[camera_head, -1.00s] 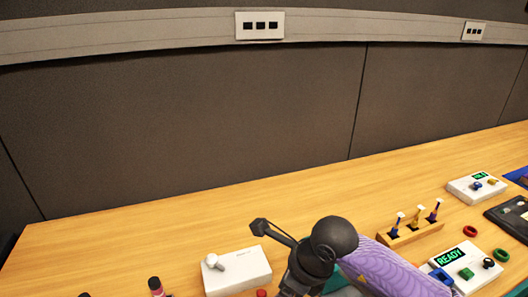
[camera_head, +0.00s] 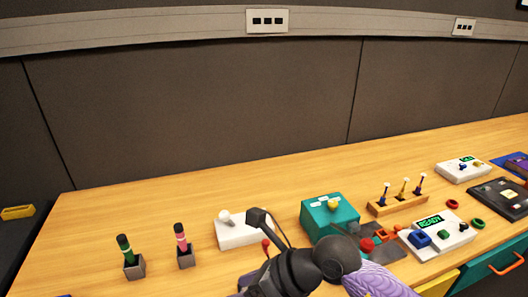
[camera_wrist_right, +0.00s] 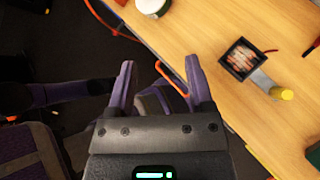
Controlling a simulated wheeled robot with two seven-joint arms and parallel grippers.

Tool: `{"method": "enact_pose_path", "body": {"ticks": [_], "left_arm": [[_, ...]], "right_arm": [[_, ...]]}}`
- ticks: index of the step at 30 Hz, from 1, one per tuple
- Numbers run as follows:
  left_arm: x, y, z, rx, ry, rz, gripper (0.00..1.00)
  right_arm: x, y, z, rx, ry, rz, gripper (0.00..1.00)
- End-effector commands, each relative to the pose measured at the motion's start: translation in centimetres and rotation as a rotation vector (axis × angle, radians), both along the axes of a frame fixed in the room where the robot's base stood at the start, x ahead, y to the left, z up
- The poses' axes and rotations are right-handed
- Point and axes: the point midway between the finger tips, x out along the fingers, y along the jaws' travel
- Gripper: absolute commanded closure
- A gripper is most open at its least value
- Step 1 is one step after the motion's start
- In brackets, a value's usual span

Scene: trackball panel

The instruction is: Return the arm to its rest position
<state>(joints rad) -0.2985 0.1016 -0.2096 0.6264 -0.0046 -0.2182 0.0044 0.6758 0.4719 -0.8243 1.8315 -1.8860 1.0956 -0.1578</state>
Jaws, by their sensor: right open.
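My right arm (camera_head: 375,280) enters the head view from the bottom, with a purple-banded link and black joints. Its dark wrist (camera_head: 285,275) is low in the picture, in front of the white box with a lever. My right gripper (camera_wrist_right: 161,64) shows in the wrist view with two purple fingers spread apart and nothing between them. It hangs beside the table's edge, over the dark floor. The fingertips are hidden or cut off in the head view. My left gripper is not seen in the head view.
The wooden table (camera_head: 150,205) holds a white lever box (camera_head: 243,231), a teal box (camera_head: 322,222) with a yellow knob, a READY panel (camera_head: 440,233), and two pen cups (camera_head: 134,267). An orange handle (camera_head: 506,264) juts from the front.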

Motion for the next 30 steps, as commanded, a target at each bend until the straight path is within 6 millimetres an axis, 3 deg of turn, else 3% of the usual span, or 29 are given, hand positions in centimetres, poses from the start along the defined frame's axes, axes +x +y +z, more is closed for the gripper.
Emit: {"method": "enact_pose_path", "body": {"ticks": [3, 7, 10, 12, 14, 15, 16, 18, 20, 21, 25, 30], "left_arm": [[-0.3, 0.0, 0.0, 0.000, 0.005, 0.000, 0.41], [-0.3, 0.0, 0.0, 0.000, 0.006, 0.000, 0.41], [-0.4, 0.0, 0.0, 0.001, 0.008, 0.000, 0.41], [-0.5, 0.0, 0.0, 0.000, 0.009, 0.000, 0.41], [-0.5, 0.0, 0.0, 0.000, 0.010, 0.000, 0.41], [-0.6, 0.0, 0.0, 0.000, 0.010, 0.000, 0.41], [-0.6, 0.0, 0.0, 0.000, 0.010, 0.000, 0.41], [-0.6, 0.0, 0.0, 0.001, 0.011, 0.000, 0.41], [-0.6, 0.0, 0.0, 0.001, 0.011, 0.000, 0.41], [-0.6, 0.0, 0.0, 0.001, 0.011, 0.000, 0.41], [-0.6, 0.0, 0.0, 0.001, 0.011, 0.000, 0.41], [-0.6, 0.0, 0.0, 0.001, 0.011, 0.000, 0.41]], "right_arm": [[-1.3, 2.7, 3.2, 0.301, 0.079, -0.052, 0.33], [-1.6, 3.5, 8.5, 0.740, 0.228, -0.204, 0.33], [-0.1, 1.1, 12.3, 1.130, 0.402, -0.430, 0.33], [1.8, -3.1, 13.1, 1.431, 0.576, -0.689, 0.33], [3.3, -8.0, 11.2, 1.680, 0.764, -1.005, 0.33], [3.5, -11.2, 8.7, 1.800, 0.886, -1.230, 0.33], [3.2, -13.0, 6.7, 1.863, 0.969, -1.390, 0.33], [1.5, -16.0, 2.0, 1.932, 1.132, -1.723, 0.33], [-0.6, -17.4, -1.3, 1.935, 1.246, -1.970, 0.33], [-2.2, -18.0, -3.2, -1.912, -1.308, 2.115, 0.33], [-7.7, -18.8, -7.9, -1.462, -1.224, 2.094, 0.33], [-15.3, -18.4, -11.0, -0.985, -1.127, 2.051, 0.33]]}}
